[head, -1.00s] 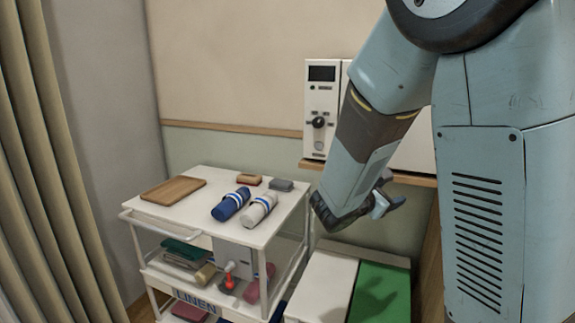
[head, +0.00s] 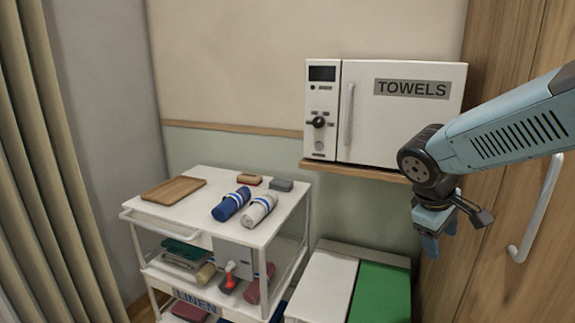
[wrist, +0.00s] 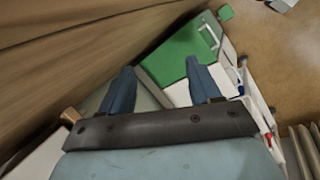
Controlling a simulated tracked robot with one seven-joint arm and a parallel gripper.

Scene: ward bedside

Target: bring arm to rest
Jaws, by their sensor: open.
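My gripper (head: 432,243) hangs at the right of the head view, pointing down, in front of the wooden cupboard and below the right end of the towel cabinet. In the wrist view, its two blue fingers (wrist: 160,88) are spread apart with nothing between them. My arm reaches in from the right edge of the head view, with the dark wrist joint bent downward.
A white cabinet marked TOWELS (head: 400,120) sits on a wooden shelf. The linen trolley (head: 180,228) bears rolled towels and a wooden board (head: 173,188). A green-lidded bin (head: 380,293) stands below my gripper. The wooden cupboard (head: 500,130) has a metal handle (head: 537,205).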

